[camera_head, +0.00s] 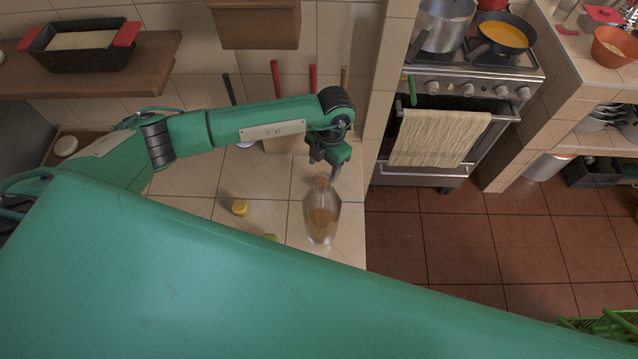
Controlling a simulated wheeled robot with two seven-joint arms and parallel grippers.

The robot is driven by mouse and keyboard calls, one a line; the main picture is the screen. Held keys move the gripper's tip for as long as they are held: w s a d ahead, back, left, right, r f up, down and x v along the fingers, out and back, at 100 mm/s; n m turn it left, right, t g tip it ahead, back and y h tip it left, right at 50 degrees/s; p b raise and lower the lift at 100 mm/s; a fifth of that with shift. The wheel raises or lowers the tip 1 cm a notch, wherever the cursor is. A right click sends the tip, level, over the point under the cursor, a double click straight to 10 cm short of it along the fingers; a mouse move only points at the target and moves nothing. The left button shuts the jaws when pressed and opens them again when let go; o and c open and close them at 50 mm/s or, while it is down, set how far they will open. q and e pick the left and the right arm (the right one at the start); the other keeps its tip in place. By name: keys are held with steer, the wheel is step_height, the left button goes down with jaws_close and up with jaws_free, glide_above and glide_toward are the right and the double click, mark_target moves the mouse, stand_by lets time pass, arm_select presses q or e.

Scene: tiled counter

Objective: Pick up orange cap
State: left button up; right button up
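A clear glass bottle (320,222) with amber contents stands upright on the tiled counter near its right edge. A small brownish-orange top (321,180) shows at its neck; I cannot tell for sure if this is the orange cap. My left gripper (329,168) points down right at the bottle's neck, partly covering it. Whether its fingers are apart or closed on the top is too small to tell. A yellow cap (240,207) lies on the counter to the left, apart from the gripper. My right gripper is not in view.
A small green item (270,237) is partly hidden behind my large green body part in the foreground. Several handles (313,78) stand behind my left arm. A shelf (100,72) hangs upper left. The counter ends just right of the bottle, with the stove (470,90) beyond.

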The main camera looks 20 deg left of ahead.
arm_select(q)
steer(key=f, duration=0.2)
steer(key=s+f+b, duration=0.1)
steer(key=shift+s+a+f, duration=0.1)
steer(key=shift+a+f, duration=0.1)
steer(key=shift+f, duration=0.2)
steer(key=shift+f+b, duration=0.3)
steer(key=shift+f, duration=0.05)
steer(key=shift+c, duration=0.2)
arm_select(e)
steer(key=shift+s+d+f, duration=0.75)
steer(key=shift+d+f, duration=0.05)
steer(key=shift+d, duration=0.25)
